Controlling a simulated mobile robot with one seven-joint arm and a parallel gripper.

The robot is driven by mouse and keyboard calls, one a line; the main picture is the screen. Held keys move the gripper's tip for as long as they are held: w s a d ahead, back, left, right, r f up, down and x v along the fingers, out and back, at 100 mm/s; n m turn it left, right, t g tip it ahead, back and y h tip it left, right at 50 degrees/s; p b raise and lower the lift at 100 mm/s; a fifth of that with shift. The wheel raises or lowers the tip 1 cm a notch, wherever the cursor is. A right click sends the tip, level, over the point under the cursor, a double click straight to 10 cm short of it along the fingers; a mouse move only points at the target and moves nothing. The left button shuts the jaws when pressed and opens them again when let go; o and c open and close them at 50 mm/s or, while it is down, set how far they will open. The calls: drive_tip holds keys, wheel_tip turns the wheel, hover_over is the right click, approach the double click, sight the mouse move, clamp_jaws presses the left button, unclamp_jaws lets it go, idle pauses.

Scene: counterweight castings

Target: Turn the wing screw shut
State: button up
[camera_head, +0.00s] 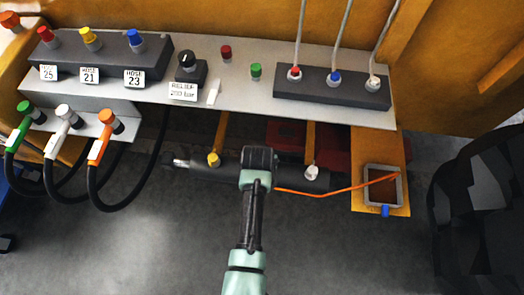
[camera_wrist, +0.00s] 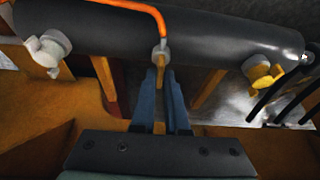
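A dark horizontal cylinder (camera_head: 285,175) hangs below the panel; it fills the top of the wrist view (camera_wrist: 210,35). In the wrist view a small pale fitting (camera_wrist: 160,53) with an orange line sits at its middle, a tan piece below it. My gripper (camera_wrist: 161,75) points at this fitting, its two blue-grey fingers close together on either side of the tan piece. I cannot tell whether they press on it. A white winged screw (camera_head: 311,173) and a yellow winged screw (camera_head: 213,159) sit on the cylinder to either side. In the head view my wrist hides the middle fitting.
The panel above holds a hose block (camera_head: 95,55), a relief knob (camera_head: 187,61) and a block with three lines (camera_head: 330,88). Green, white and orange hose couplings hang at the left. The orange line (camera_head: 330,193) runs to a framed box (camera_head: 383,170) at the right. The floor in front is clear.

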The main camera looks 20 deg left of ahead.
drive_tip(key=o, duration=0.4)
drive_tip(key=shift+c, duration=0.2)
drive_tip(key=p+v, duration=0.2)
drive_tip(key=v, duration=1.1)
drive_tip(key=shift+w, duration=0.1)
